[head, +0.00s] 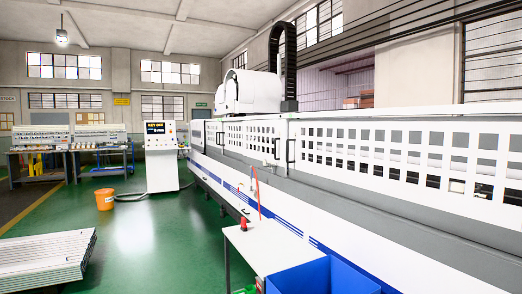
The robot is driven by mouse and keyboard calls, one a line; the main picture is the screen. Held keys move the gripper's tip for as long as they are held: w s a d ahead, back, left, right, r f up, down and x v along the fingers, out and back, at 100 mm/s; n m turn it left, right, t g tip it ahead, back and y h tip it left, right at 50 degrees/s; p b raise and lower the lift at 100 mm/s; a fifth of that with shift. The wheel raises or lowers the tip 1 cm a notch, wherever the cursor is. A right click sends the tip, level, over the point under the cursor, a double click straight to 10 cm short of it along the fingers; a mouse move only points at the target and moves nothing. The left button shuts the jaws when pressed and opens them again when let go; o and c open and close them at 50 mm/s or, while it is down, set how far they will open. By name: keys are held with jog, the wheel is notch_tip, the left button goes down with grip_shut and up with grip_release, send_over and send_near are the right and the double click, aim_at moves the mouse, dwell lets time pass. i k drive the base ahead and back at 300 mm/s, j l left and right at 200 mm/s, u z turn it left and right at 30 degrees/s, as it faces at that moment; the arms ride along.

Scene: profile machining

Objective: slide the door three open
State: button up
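The long white and grey machine (350,220) runs along the right side, from the near right corner into the distance. Its front carries white door panels with square windows: a near panel (400,128) and a farther panel (262,128). Two dark upright handles, a left handle (276,148) and a right handle (291,150), sit side by side where these panels meet. Another handle (220,138) shows farther along. The panels appear closed. I see no number marking, so I cannot tell which is door three. My gripper is not in view.
A white table (265,250) with a blue bin (322,278) and a small red object (244,223) stands before the machine. A control cabinet (161,160), an orange bucket (105,200) and stacked profiles (45,262) stand left. Green floor (150,240) between is clear.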

aim_at(256, 158)
jog(key=i+j+u, duration=0.4)
jog(key=i, duration=0.45)
jog(key=i+u, duration=0.4)
jog(key=i, duration=0.45)
jog(key=i+j+u, duration=0.1)
jog(key=i, duration=0.85)
jog(key=i+u, duration=0.15)
jog(key=i, duration=0.75)
jog(key=i+u, duration=0.1)
jog(key=i, duration=0.85)
jog(key=i+l+u, duration=0.1)
jog(key=i, duration=0.8)
jog(key=i+z, duration=0.1)
jog(key=i, duration=0.65)
jog(key=i+j+z, duration=0.15)
jog(key=i, duration=0.6)
jog(key=i+l+z, duration=0.1)
jog(key=i+z, duration=0.2)
jog(key=z, duration=0.15)
jog(key=i+z, duration=0.3)
jog(key=z, duration=0.2)
jog(key=i+z, duration=0.3)
jog(key=z, duration=0.15)
